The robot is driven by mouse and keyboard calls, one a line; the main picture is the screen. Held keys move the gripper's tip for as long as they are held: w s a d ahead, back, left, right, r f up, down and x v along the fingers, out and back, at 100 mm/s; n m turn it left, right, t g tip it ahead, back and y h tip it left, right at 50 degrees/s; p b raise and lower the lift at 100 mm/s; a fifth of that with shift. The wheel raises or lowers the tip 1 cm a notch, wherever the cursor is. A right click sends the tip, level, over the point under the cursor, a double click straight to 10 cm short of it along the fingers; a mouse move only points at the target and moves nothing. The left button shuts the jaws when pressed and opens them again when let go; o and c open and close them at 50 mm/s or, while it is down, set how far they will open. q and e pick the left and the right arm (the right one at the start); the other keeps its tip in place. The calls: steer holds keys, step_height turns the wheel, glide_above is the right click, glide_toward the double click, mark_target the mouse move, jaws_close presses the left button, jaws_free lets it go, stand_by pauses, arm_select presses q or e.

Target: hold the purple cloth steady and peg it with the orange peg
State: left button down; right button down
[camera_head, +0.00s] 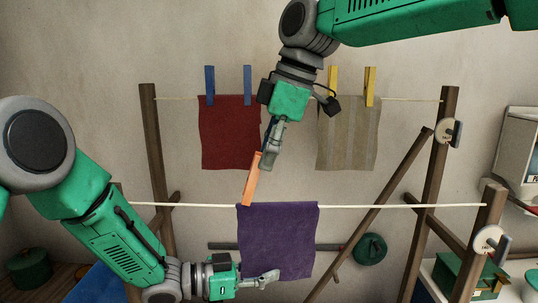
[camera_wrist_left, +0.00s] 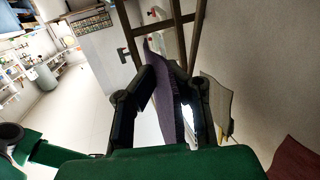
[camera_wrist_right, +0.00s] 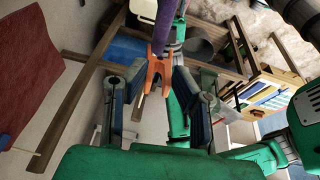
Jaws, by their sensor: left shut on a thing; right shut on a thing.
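The purple cloth (camera_head: 280,238) hangs over the front line (camera_head: 400,206). My left gripper (camera_head: 270,277) is shut on its lower part; the left wrist view shows the cloth (camera_wrist_left: 168,95) between the fingers. My right gripper (camera_head: 265,158) is shut on the orange peg (camera_head: 251,182) above the cloth's top left corner. The peg is tilted, its lower end at the line and that corner. The right wrist view shows the peg (camera_wrist_right: 158,70) between the fingertips, with the purple cloth (camera_wrist_right: 161,32) right beyond it. I cannot tell whether the peg grips the cloth.
Behind, a red cloth (camera_head: 228,135) with blue pegs (camera_head: 210,85) and a striped beige cloth (camera_head: 347,140) with yellow pegs (camera_head: 370,87) hang on a back line. Wooden posts (camera_head: 434,190) and a slanting brace stand at the right. The front line right of the purple cloth is clear.

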steer(key=shift+f, duration=0.25)
steer(key=shift+w+f, duration=0.15)
steer(key=shift+f, duration=1.1)
steer(key=c, duration=1)
jaws_free()
steer(key=shift+o, duration=0.2)
step_height(320, 180, up, 8)
